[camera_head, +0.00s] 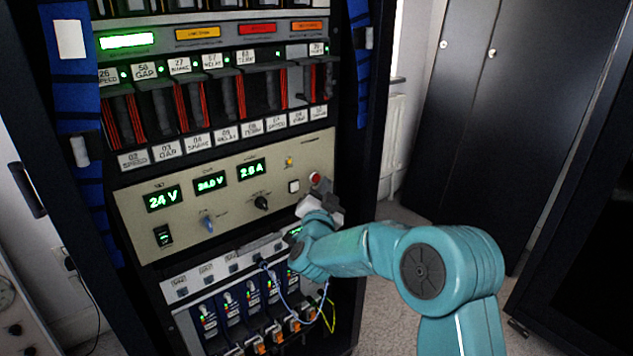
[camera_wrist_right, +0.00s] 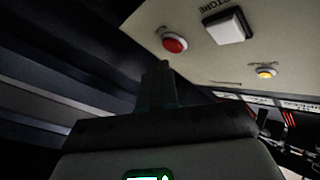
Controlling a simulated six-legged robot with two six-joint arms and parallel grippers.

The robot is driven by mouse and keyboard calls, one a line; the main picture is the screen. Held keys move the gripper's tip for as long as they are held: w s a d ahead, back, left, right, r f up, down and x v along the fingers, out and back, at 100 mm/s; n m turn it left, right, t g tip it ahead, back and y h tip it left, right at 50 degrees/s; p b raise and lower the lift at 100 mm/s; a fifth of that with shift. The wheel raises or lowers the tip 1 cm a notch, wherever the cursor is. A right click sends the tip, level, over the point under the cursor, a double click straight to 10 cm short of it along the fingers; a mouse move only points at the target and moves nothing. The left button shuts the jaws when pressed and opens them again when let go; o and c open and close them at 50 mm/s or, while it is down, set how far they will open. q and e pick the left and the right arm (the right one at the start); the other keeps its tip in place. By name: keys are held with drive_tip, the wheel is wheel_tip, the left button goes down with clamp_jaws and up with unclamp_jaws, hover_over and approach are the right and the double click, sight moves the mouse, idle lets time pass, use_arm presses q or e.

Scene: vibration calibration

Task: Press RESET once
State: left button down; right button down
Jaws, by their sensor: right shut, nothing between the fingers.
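A beige panel (camera_head: 160,228) in the rack carries a round red button (camera_head: 315,178), a white square button (camera_head: 293,186) and a small yellow button or lamp (camera_head: 289,161). In the wrist view the red button (camera_wrist_right: 174,43), the white button (camera_wrist_right: 229,26) and the yellow one (camera_wrist_right: 265,73) show clearly. The lettering by the white button seems to read STORE; I cannot read a RESET label. My right gripper (camera_head: 325,188) is shut and empty, close beside and below the red button. Its shut fingers (camera_wrist_right: 157,85) point toward the panel, apparently just short of the red button. My left gripper is out of view.
The panel also has green displays (camera_head: 210,183), a blue knob (camera_head: 208,223), a black knob (camera_head: 261,202) and a rocker switch (camera_head: 163,235). Card modules stand above; cabled modules (camera_head: 250,300) sit below. Dark cabinets (camera_head: 500,110) stand right, with open floor between.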

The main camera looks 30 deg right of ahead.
drive_tip(key=s+b, duration=0.2)
drive_tip(key=s, duration=0.3)
drive_tip(key=shift+d+b, duration=0.2)
drive_tip(key=shift+b, duration=0.1)
idle(0.8)
